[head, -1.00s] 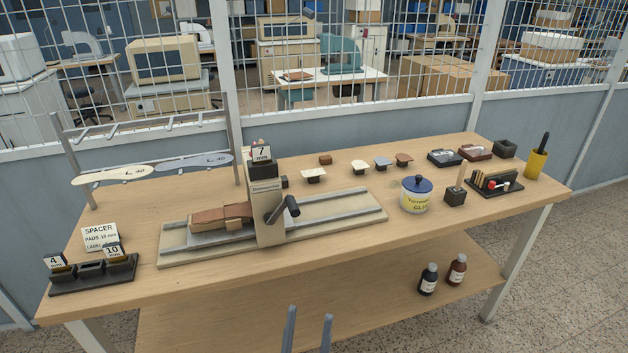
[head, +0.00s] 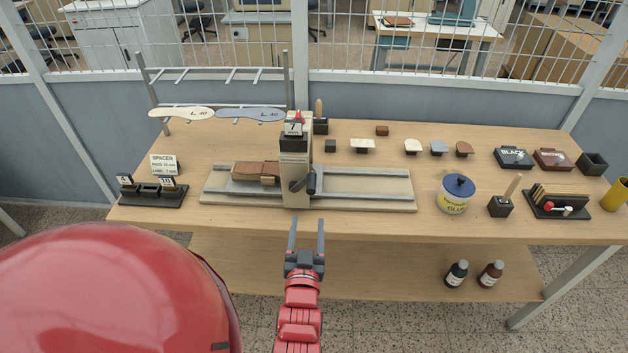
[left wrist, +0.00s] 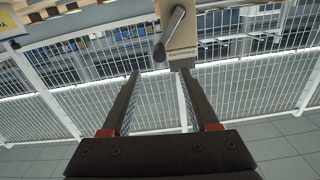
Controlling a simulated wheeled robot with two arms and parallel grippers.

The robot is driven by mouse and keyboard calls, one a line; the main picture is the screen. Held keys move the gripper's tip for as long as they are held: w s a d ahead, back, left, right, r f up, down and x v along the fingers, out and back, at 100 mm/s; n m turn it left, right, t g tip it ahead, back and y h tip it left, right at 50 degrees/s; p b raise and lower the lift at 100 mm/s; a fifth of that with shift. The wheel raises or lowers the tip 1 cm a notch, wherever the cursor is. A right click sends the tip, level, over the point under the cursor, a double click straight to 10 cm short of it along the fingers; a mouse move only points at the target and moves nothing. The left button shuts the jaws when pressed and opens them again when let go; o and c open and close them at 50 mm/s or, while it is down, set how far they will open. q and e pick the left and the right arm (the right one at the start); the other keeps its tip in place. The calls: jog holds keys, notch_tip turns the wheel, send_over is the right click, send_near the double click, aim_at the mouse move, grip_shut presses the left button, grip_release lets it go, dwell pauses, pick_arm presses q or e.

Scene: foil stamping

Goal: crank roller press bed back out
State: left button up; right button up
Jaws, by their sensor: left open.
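The roller press stands mid-table, with a cream upright housing (head: 295,160) on a long bed with grey rails (head: 365,197). A brown block (head: 250,170) lies on the bed to the left of the housing. The dark crank handle (head: 311,183) is on the housing's front, to its right. My left gripper (head: 306,232) is open and empty, in front of the table edge below the crank. In the left wrist view the crank (left wrist: 172,28) and housing (left wrist: 178,45) show beyond the open fingers (left wrist: 160,100). My right gripper is not in view.
A spacer pad rack (head: 150,193) is left of the press. A glue jar (head: 456,195) and a tool holder (head: 555,203) stand to the right. Two bottles (head: 472,274) are on the lower shelf. A wire rack with soles (head: 215,113) is behind the press.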

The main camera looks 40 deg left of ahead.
pick_arm(q)
jog(key=b, duration=0.5)
send_near(312, 181)
jog(key=shift+w+a+f, duration=0.8)
jog(key=shift+w+f, duration=0.25)
jog(key=p+x, duration=0.1)
jog(key=x, duration=0.1)
jog(key=p+x, duration=0.1)
jog(key=x, duration=0.2)
jog(key=r+p+x, duration=0.1)
jog(key=x, duration=0.1)
jog(key=shift+w+a, duration=0.15)
jog(key=shift+w, duration=0.2)
jog(key=shift+w+a+f, duration=0.15)
jog(key=shift+w+a, duration=0.2)
jog(key=shift+w, duration=0.3)
grip_shut()
jog(key=shift+f, duration=0.15)
